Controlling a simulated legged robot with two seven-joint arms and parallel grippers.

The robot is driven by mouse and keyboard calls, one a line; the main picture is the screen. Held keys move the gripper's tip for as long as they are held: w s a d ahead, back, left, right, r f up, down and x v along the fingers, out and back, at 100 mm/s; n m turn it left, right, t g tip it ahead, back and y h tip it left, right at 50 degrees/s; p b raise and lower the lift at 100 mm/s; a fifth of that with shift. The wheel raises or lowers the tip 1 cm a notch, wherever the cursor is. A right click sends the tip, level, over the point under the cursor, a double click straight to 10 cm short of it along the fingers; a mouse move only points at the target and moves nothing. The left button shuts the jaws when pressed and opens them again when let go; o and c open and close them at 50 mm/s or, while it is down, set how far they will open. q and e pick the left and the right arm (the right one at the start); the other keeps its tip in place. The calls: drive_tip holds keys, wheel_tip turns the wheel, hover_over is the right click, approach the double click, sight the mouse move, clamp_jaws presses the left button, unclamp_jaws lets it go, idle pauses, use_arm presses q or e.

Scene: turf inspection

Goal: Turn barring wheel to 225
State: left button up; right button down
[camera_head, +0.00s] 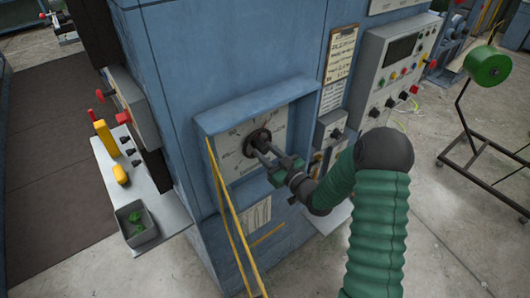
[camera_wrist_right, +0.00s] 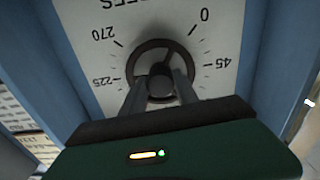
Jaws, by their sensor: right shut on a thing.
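The barring wheel (camera_head: 257,138) is a small dark wheel on a white degree dial (camera_head: 240,166), set in a blue box frame on the cabinet side. In the right wrist view the wheel (camera_wrist_right: 142,56) shows its round rim, a central hub and a thin spoke slanting up and right between the 270 and 0 marks. The dial marks 225, 270, 0 and 45 are readable around it; the lower dial is hidden by my gripper. My right gripper (camera_head: 267,153) is shut on the wheel, its two fingers (camera_wrist_right: 160,88) on either side of the hub. My left gripper is out of view.
A yellow rail (camera_head: 231,222) slants down beside the dial frame. A control panel (camera_head: 391,70) with knobs and a clipboard (camera_head: 341,53) are to the right. A side shelf (camera_head: 163,200) holds a grey bin (camera_head: 137,224).

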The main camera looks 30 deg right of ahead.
drive_tip(key=shift+d+f+m, duration=0.1)
drive_tip(key=shift+f+m, duration=0.1)
drive_tip(key=shift+m, duration=0.3)
drive_tip(key=shift+m+b, duration=0.4)
drive_tip(key=shift+m, duration=1.8)
drive_tip(key=m, duration=0.6)
drive_tip(key=shift+s+p, duration=0.1)
drive_tip(key=shift+p, duration=0.2)
drive_tip(key=c, duration=1.2)
unclamp_jaws()
drive_tip(key=shift+o, duration=1.3)
drive_tip(key=shift+r, duration=0.1)
